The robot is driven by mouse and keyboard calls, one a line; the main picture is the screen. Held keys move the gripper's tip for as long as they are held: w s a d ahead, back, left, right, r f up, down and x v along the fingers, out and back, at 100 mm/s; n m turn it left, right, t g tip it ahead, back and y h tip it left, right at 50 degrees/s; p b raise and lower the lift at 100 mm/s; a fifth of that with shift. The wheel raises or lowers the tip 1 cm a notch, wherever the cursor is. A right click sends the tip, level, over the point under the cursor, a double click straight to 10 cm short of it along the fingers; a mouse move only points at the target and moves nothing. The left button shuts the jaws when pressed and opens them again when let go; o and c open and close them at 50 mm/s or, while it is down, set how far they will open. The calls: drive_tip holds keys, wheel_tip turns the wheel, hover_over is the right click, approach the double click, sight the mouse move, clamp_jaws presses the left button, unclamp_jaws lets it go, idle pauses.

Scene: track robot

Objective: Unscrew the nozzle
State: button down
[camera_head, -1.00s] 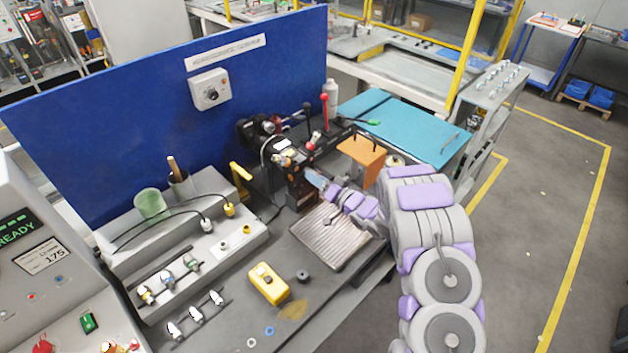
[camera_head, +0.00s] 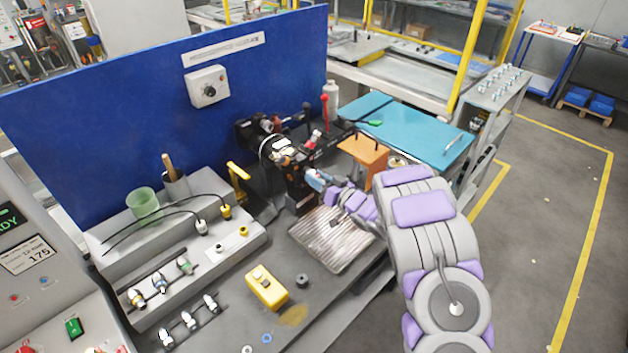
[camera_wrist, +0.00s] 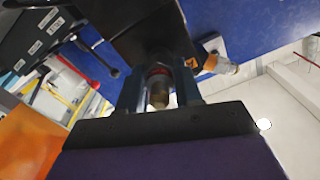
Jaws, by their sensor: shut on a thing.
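The nozzle (camera_wrist: 158,92) is a small brass tip with a red ring behind it, on the underside of a dark machine block. In the wrist view, my gripper's (camera_wrist: 159,90) two blue-grey fingers stand on either side of it, and my gripper is shut on it. In the head view, my gripper (camera_head: 317,182) reaches in from the right, low at the front of the black machine (camera_head: 287,155). The nozzle cannot be made out in that view.
A ribbed metal plate (camera_head: 330,242) lies below my gripper. An orange block (camera_head: 363,152) stands close to the right of the machine. A yellow device (camera_head: 267,288) and a dark ring (camera_head: 302,280) lie in front. A blue panel (camera_head: 130,120) stands behind.

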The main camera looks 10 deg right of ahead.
drive_tip(key=shift+n+b, duration=2)
drive_tip(key=shift+b, duration=0.3)
drive_tip(key=shift+f+n+b, duration=0.1)
drive_tip(key=shift+n+b, duration=1.9)
drive_tip(key=shift+b, duration=0.8)
drive_tip(key=shift+n+b, duration=0.45)
drive_tip(key=shift+n, duration=0.15)
drive_tip(key=n, duration=0.4)
drive_tip(key=shift+n, duration=1.5)
